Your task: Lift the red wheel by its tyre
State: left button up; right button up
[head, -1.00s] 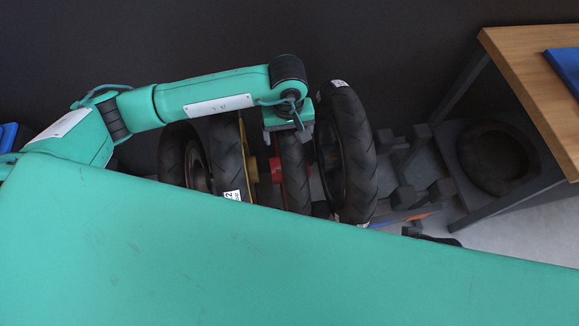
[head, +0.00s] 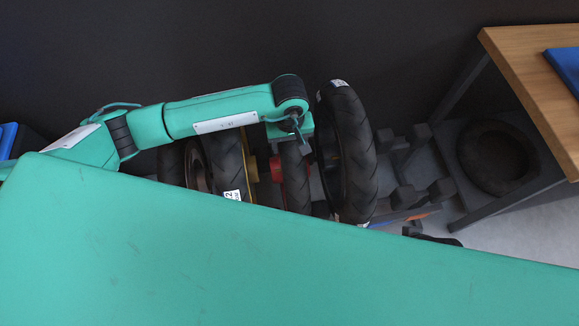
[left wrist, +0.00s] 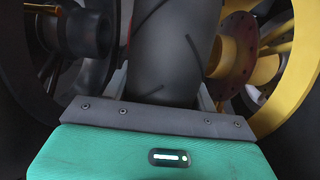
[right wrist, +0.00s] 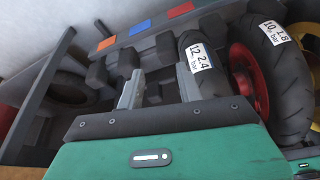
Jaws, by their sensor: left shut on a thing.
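The red wheel stands among other wheels on a dark rack. In the head view its dark tyre (head: 296,180) shows below my left gripper (head: 290,138), with red at its hub. My left gripper is at the top of this tyre. In the left wrist view the tyre (left wrist: 170,50) runs between the fingers, and the gripper (left wrist: 165,92) is shut on it. The fingertips are mostly hidden. My right gripper (right wrist: 160,85) is open, with nothing between its fingers. A red rim (right wrist: 246,78) shows to its right in the right wrist view.
A larger wheel (head: 350,155) stands close on the right of the red wheel; a yellow-rimmed wheel (head: 228,160) stands on its left. Empty rack stubs (head: 405,195) lie farther right. A wooden-topped table (head: 535,85) is at the right. A green surface fills the front.

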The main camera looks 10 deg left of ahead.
pick_arm(q)
jog(key=c, duration=0.3)
jog(key=shift+w+r, duration=0.1)
jog(key=shift+r, duration=0.1)
grip_shut()
